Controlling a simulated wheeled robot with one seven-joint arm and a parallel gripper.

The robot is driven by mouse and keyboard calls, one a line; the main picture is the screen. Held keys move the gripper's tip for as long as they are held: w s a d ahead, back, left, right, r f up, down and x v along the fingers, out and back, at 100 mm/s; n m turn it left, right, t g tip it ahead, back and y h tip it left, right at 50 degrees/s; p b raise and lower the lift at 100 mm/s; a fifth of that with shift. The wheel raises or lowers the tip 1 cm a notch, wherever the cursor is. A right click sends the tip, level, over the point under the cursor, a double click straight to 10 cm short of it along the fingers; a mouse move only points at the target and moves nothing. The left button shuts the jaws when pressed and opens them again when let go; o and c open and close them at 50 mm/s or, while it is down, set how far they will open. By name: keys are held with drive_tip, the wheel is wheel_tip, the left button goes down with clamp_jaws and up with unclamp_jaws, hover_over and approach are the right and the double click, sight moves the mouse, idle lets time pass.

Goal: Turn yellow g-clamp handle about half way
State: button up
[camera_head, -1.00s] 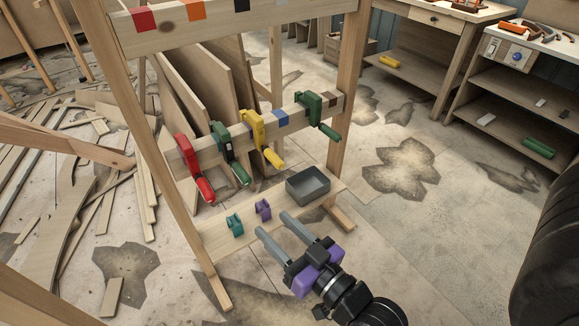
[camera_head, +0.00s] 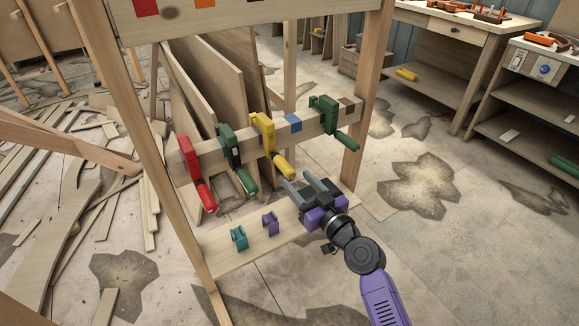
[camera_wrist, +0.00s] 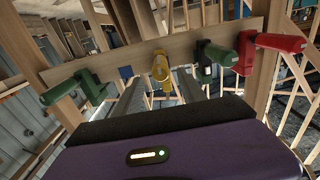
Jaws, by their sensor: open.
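The yellow g-clamp (camera_head: 265,138) hangs on the wooden crossbar in the head view, between a dark green clamp and another green one. Its yellow handle (camera_head: 284,166) points down and toward the front right. In the wrist view the yellow clamp (camera_wrist: 160,66) sits near the middle, ahead of and between the fingers. My gripper (camera_head: 296,184) is open and empty, just below and right of the handle, with a gap between them. In the wrist view the two grey fingers of my gripper (camera_wrist: 155,95) reach up toward the crossbar.
A red clamp (camera_head: 190,165) and two green clamps (camera_head: 226,150) (camera_head: 323,115) share the crossbar (camera_head: 295,128). On the lower shelf (camera_head: 225,261) stand a teal clip (camera_head: 239,237) and a purple clip (camera_head: 270,223). The grey tray there is hidden behind my gripper. Open floor lies to the right.

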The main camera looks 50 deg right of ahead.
sight(285, 167)
drive_tip(key=p+x, duration=0.1)
drive_tip(key=x, duration=0.6)
drive_tip(key=shift+w, duration=0.15)
clamp_jaws()
